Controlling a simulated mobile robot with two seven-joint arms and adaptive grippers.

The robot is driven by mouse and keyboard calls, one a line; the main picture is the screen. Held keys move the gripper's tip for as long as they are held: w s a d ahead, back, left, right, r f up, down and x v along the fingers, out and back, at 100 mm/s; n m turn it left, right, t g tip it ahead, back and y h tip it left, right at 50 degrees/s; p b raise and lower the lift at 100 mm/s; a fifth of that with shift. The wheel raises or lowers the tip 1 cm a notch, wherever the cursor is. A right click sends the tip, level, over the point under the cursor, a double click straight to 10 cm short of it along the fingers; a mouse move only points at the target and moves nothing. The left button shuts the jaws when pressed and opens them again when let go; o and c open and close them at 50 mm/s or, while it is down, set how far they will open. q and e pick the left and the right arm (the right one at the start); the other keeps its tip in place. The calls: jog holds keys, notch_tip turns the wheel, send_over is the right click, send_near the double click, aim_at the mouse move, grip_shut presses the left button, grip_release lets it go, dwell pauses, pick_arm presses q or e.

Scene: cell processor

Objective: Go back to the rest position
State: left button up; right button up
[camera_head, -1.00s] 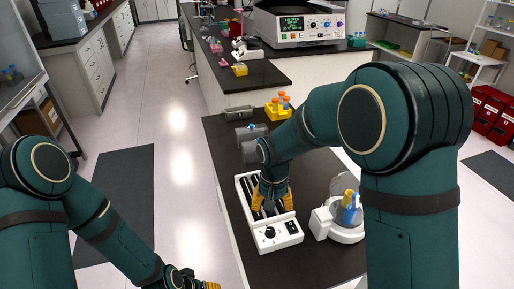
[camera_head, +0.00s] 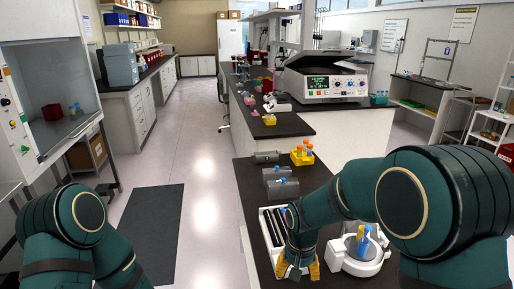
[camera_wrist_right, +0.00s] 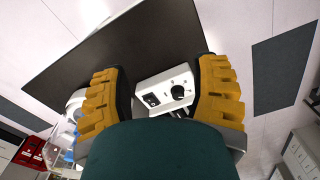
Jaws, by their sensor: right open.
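My right gripper (camera_head: 298,270) points down at the front end of a white tube roller (camera_head: 265,232) with dark slots, on the black bench.
A round white device (camera_head: 357,262) with blue and yellow tubes stands right of the roller. Grey holders (camera_head: 283,190) and a yellow tube rack (camera_head: 301,157) are behind. A large centrifuge (camera_head: 325,86) stands farther back.

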jog(key=shift+y, duration=0.7)
jog(key=s+f, duration=0.1)
jog(key=f, duration=0.2)
jog(key=s+f, duration=0.2)
jog(key=f, duration=0.2)
jog(key=s+d+f, duration=0.1)
jog(key=f, duration=0.3)
jog(key=shift+s, duration=0.15)
jog(key=s+a+f+t+y, duration=0.1)
jog(key=s+f+y, duration=0.1)
jog(key=s+f, duration=0.5)
jog(key=s, duration=0.3)
jog(key=shift+s+f+t, duration=0.25)
jog(key=shift+s+t, duration=0.1)
jog(key=shift+t, duration=0.05)
